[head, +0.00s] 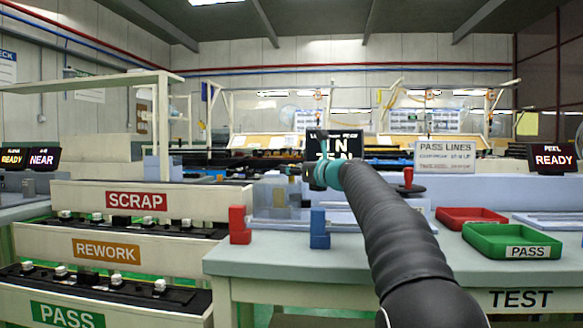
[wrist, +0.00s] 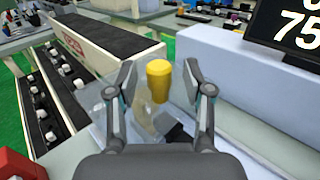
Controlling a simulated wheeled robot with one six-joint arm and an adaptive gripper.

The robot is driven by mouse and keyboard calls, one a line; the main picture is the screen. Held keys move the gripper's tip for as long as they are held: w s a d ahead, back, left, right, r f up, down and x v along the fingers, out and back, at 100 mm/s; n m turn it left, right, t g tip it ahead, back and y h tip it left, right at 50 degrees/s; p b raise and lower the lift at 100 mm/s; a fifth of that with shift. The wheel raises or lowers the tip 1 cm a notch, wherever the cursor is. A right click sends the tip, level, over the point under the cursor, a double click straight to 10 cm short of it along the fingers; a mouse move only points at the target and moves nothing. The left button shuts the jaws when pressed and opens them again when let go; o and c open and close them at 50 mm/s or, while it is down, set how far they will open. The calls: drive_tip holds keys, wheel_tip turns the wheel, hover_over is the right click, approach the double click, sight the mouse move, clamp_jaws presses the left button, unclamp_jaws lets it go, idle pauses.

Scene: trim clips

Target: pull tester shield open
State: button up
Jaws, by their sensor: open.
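In the wrist view a yellow knob-like handle (wrist: 159,82) stands between the two fingers of my gripper (wrist: 160,74). The fingers are open, with a visible gap on each side of the handle. Below and left of it is a clear, see-through panel (wrist: 112,118), which looks like the tester shield; its edges are hard to make out. In the head view my gripper (head: 300,172) is above the test bench, in front of the black display (head: 345,146). The shield and handle are hard to pick out there, partly behind my gripper and arm.
A red block (head: 239,225) and a blue block (head: 319,228) stand at the bench's front left. A green PASS tray (head: 490,243) and a red tray (head: 450,214) lie to the right. SCRAP, REWORK and PASS racks (head: 85,198) stand left of the bench.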

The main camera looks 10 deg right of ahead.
drive_tip(key=shift+w+a, duration=0.35)
drive_tip(key=shift+w, duration=0.2)
clamp_jaws()
